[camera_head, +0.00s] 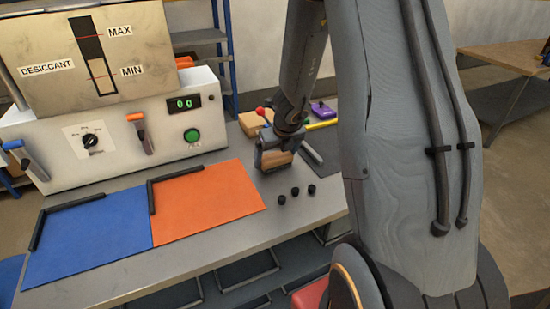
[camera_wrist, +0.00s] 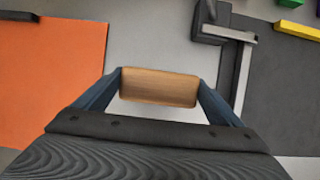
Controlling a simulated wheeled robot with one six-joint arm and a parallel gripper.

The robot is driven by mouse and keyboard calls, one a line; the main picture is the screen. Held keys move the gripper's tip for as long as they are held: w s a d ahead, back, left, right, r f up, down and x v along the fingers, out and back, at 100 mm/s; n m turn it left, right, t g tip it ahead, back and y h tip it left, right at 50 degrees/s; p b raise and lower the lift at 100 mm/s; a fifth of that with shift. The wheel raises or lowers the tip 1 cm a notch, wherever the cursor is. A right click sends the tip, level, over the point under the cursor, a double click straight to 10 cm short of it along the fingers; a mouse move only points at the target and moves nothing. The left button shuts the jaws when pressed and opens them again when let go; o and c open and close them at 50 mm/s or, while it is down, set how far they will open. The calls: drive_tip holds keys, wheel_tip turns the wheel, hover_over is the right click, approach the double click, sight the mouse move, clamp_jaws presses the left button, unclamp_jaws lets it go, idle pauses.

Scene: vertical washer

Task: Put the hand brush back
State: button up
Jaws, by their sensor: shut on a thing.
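The hand brush (camera_wrist: 158,87) shows as a pale wooden block between the two blue-grey fingers of my gripper (camera_wrist: 157,95) in the wrist view. The fingers press on its two ends. In the head view the brush (camera_head: 277,160) is at my gripper (camera_head: 273,157), over the grey bench top, right of the orange mat. My arm hides part of this area. The brush's underside is hidden, and I cannot tell whether it touches the bench.
An orange mat (camera_head: 205,200) and a blue mat (camera_head: 90,235) lie left. Three black knobs (camera_head: 295,191) stand near the front edge. The desiccant machine (camera_head: 120,130) stands behind.

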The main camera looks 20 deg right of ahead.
drive_tip(key=shift+f, duration=0.2)
drive_tip(key=o, duration=0.9)
drive_tip(key=shift+r, duration=0.1)
drive_tip(key=p+v, duration=0.8)
drive_tip(key=v, duration=0.4)
drive_tip(key=s+a+r+m, duration=0.2)
drive_tip(key=s+a+m, duration=0.2)
drive_tip(key=m, duration=0.8)
drive_tip(key=s+a+r+m+g, duration=0.1)
drive_tip(key=s+a+r+m, duration=0.2)
drive_tip(key=s+m, duration=0.4)
drive_tip(key=s+a+r+m+g, duration=0.1)
drive_tip(key=s+a+r+m, duration=0.2)
drive_tip(key=m, duration=1.4)
drive_tip(key=shift+s+a+r, duration=0.25)
drive_tip(key=shift+s+a, duration=0.6)
drive_tip(key=shift+s, duration=0.3)
